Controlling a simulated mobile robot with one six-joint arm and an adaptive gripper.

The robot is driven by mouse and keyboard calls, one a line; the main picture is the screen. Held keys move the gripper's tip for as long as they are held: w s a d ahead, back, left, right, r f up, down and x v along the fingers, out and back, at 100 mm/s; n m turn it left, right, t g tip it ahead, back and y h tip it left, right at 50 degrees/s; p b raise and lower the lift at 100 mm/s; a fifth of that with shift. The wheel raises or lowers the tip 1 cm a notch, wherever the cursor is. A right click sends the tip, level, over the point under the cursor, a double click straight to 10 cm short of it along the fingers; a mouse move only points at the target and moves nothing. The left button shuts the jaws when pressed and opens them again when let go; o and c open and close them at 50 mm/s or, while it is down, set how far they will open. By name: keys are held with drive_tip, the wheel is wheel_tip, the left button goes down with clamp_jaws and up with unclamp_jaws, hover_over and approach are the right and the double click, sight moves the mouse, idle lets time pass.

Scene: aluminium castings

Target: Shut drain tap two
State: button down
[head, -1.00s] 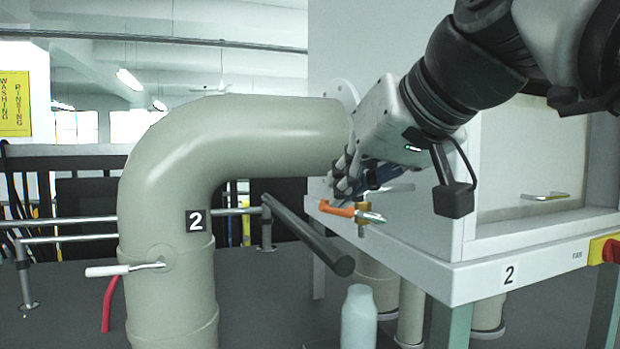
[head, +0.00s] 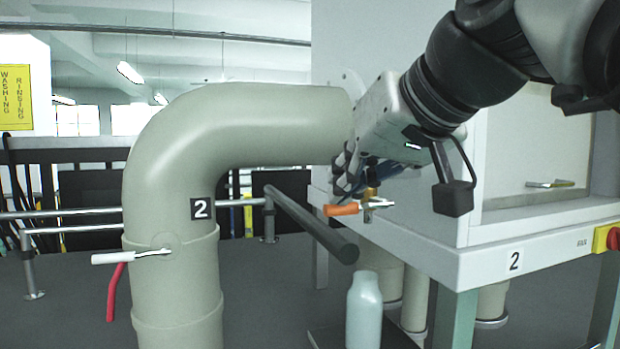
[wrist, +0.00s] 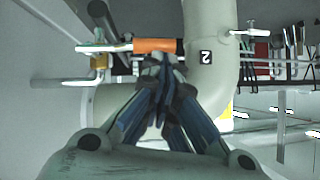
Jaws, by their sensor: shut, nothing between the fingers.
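A small brass tap (head: 370,193) with an orange lever handle (head: 342,210) sits by the side of the white cabinet marked 2. The lever lies nearly level, with its orange end to the left and its bare metal to the right. My gripper (head: 343,183) is shut and empty, close above the orange handle in the head view. In the wrist view the shut fingertips (wrist: 163,62) show just below the orange handle (wrist: 156,45), and the brass body (wrist: 100,62) is to the left. I cannot tell whether the fingers touch the handle.
A big beige pipe (head: 177,270) marked 2, with a white-handled lever (head: 130,257), stands left. A dark-sleeved bar (head: 312,223) juts below my gripper. A pale bottle (head: 364,310) stands under the tap. The cabinet (head: 470,265) fills the right.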

drive_tip(key=v, duration=1.2)
drive_tip(key=shift+f, duration=0.1)
wheel_tip(320, 180, down, 36)
drive_tip(key=d+m+g+h+b, duration=0.2)
drive_tip(key=m+g+h+b, duration=0.1)
drive_tip(key=b, duration=1.1)
drive_tip(key=s+d+f+g+b, duration=0.1)
drive_tip(key=s+f+b, duration=0.2)
drive_tip(key=f, duration=0.8)
drive_tip(key=s+f+h+b, duration=0.1)
drive_tip(key=s+f+b, duration=0.2)
drive_tip(key=f, duration=0.8)
drive_tip(key=s+d+f+g+h+b, duration=0.1)
drive_tip(key=s+f+b, duration=0.2)
drive_tip(key=f, duration=0.8)
drive_tip(key=shift+s+d+f+n+g+b, duration=0.3)
drive_tip(key=shift+s+f+n+b, duration=0.1)
drive_tip(key=shift+s, duration=0.15)
